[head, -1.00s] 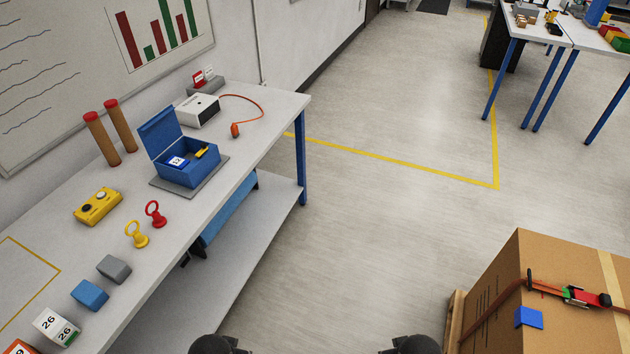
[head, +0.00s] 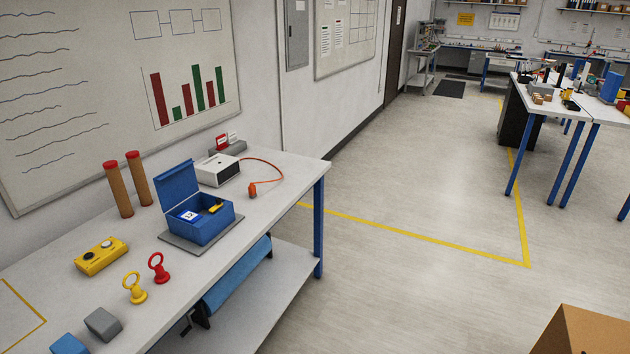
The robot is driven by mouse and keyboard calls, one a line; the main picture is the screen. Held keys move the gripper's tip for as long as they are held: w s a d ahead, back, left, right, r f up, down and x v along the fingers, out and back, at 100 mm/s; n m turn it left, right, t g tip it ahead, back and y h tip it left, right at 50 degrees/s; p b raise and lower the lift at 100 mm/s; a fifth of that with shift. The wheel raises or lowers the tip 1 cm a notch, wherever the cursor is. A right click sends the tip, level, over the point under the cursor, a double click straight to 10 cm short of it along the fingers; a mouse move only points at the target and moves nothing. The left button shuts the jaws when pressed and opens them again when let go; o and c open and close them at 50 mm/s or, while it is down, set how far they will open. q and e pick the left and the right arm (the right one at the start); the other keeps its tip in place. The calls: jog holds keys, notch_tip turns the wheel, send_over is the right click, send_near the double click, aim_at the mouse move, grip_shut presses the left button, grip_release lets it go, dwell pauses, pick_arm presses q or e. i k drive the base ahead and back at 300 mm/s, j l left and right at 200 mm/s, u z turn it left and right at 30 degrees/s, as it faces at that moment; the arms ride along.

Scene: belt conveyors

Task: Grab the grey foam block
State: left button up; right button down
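The grey foam block (head: 103,324) lies on the white workbench (head: 275,213) at the lower left of the head view. A blue block (head: 70,344) lies beside it, nearer the bottom edge and partly cut off. Yellow (head: 134,290) and red (head: 158,268) ring-topped pieces stand a little farther along the bench. Neither of my grippers shows in the head view now.
On the bench are a yellow button box (head: 101,256), an open blue box (head: 203,226) on a grey mat, a white device (head: 217,170) with an orange cable, and two brown tubes (head: 118,190). A cardboard box (head: 585,333) stands at lower right. The floor between is clear.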

aim_at(104, 325)
jog(key=u, duration=1.55)
jog(key=l, duration=0.35)
jog(key=k+l, duration=0.15)
jog(key=l, duration=0.15)
jog(key=u, duration=0.05)
